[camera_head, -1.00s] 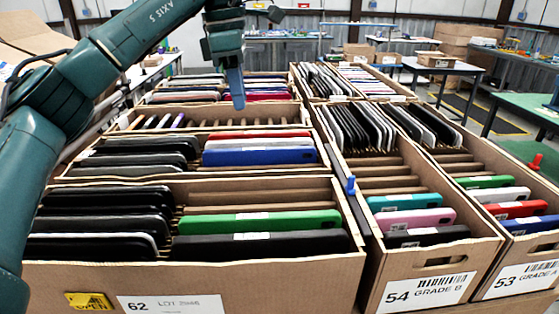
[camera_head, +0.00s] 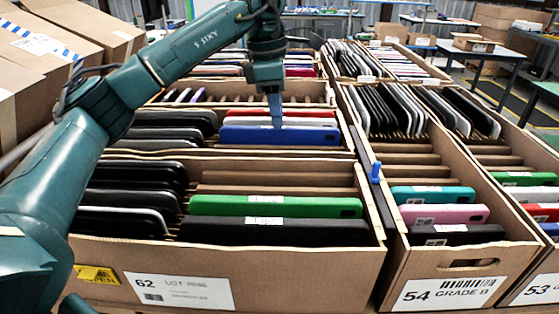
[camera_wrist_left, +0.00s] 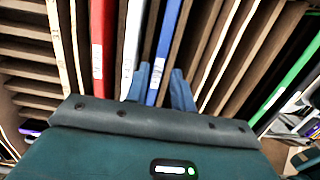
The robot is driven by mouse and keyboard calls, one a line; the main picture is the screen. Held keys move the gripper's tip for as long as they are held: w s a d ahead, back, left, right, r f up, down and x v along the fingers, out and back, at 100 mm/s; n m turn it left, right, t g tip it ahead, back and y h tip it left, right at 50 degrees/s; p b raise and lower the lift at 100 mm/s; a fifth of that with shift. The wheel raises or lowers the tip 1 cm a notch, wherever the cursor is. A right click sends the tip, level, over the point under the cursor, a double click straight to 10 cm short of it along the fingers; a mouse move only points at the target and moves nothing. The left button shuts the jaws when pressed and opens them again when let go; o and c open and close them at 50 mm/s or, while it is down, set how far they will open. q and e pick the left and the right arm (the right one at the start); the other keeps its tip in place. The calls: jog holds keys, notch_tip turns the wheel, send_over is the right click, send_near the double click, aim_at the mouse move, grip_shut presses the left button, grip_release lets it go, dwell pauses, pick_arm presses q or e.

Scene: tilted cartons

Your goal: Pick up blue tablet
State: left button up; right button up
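The blue tablet (camera_head: 300,138) stands on edge in a slotted carton behind the front carton, with a white tablet and a red one just behind it. My left gripper (camera_head: 275,110) is over this blue tablet, fingers pointing down, in the head view. In the left wrist view the open fingers (camera_wrist_left: 160,88) are on either side of the blue tablet (camera_wrist_left: 168,40), one between it and the white tablet. Whether they touch it cannot be told. My right gripper is not in view.
The front carton (camera_head: 150,262) holds green and black tablets. Cartons labelled 54 (camera_head: 470,262) and 53 stand to the right. A blue peg (camera_head: 375,172) sticks up at a carton edge. Cartons (camera_head: 75,35) stand at the left. Empty slots lie beside the blue tablet in the wrist view.

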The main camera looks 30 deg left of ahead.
pick_arm(q)
jog(key=shift+w+d+f, duration=0.15)
jog(key=shift+f, duration=1.35)
jog(key=shift+c, duration=0.5)
grip_shut()
jog(key=shift+r, duration=0.2)
